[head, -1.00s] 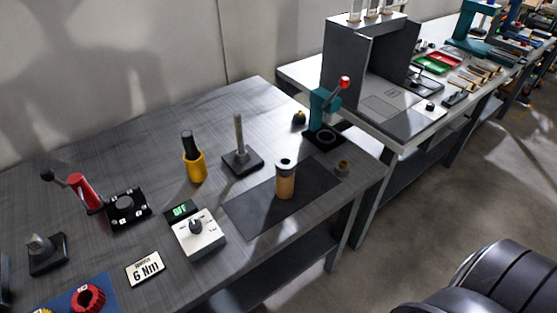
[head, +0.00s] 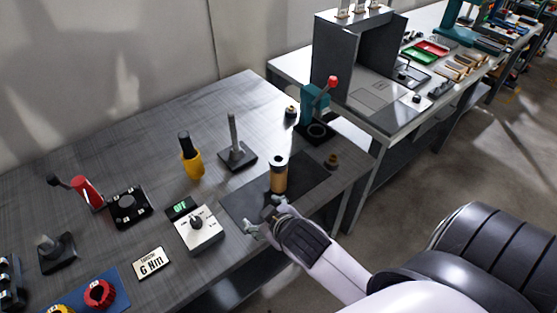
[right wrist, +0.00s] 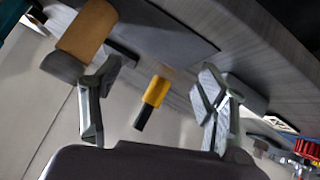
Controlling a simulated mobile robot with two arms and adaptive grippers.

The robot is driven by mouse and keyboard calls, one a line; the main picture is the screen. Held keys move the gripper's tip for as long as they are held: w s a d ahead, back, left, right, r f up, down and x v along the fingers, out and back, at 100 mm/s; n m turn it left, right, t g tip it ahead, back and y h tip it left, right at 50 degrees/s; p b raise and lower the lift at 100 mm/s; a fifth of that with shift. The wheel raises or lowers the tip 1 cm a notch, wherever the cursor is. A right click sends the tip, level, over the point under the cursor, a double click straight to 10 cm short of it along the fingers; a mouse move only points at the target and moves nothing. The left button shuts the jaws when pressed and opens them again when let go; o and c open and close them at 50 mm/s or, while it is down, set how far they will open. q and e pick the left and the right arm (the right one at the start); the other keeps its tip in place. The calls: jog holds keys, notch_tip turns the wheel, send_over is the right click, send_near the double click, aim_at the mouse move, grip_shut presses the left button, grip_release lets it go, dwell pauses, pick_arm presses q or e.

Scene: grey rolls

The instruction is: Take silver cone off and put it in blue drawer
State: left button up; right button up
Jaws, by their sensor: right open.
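My right gripper (head: 264,216) is open and empty over the near edge of the dark mat (head: 236,204), just in front of a tan roll (head: 279,178) with a grey top. In the right wrist view its fingers (right wrist: 160,74) are spread wide, and the tan roll (right wrist: 88,30) lies beyond the left finger. A small grey cone-like piece (head: 46,243) sits on a black base at the left of the bench; I cannot tell if it is the silver cone. I see no blue drawer. My left gripper is not in view.
An upright rod on a base (head: 234,137), a yellow-handled tool (head: 191,160), a dial box (head: 199,230), a red lever (head: 88,190) and a teal press (head: 316,103) stand on the bench. The back left is clear.

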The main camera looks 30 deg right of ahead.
jog(key=w+a+r+n+t+y, duration=0.45)
jog(key=w+r, duration=0.25)
jog(key=r, duration=0.5)
jog(key=w+a+r+n+t+y, duration=0.35)
jog(key=w+r+n+t, duration=0.25)
jog(key=r, duration=0.5)
jog(key=s+a+r+n+g+y, duration=0.1)
jog(key=a+r+n+g+y, duration=0.4)
jog(key=a+r+n+y, duration=0.5)
jog(key=n+g+h, duration=1.5)
jog(key=n+h, duration=0.2)
send_over(278, 160)
jog(key=s+a, duration=0.1)
notch_tip(278, 160, down, 12)
jog(key=f+p, duration=0.3)
jog(key=f, duration=0.5)
jog(key=f+p, duration=0.3)
jog(key=f, duration=0.5)
jog(key=shift+d+f, duration=0.2)
jog(key=shift+f, duration=0.45)
